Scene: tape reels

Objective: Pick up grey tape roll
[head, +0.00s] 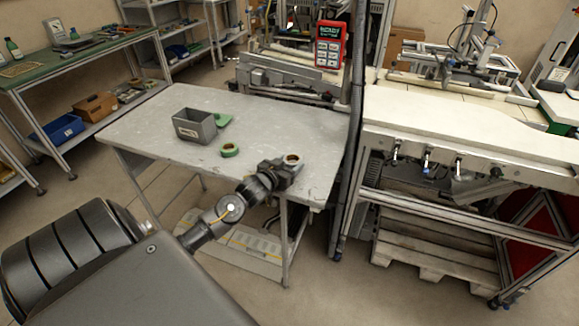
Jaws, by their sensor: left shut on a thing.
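My left gripper (288,168) is over the front right part of the grey table, shut on the grey tape roll (293,158). The roll shows as a small ring with a pale top and a brownish core, partly hidden by the gripper. I cannot tell whether it touches the tabletop or is just above it. My right gripper is not in view.
A green tape roll (229,150) lies on the table (150,125), left of my gripper. A grey bin (194,127) stands farther left, with a flat green item (223,119) beside it. A dark upright post (352,120) stands at the table's right end.

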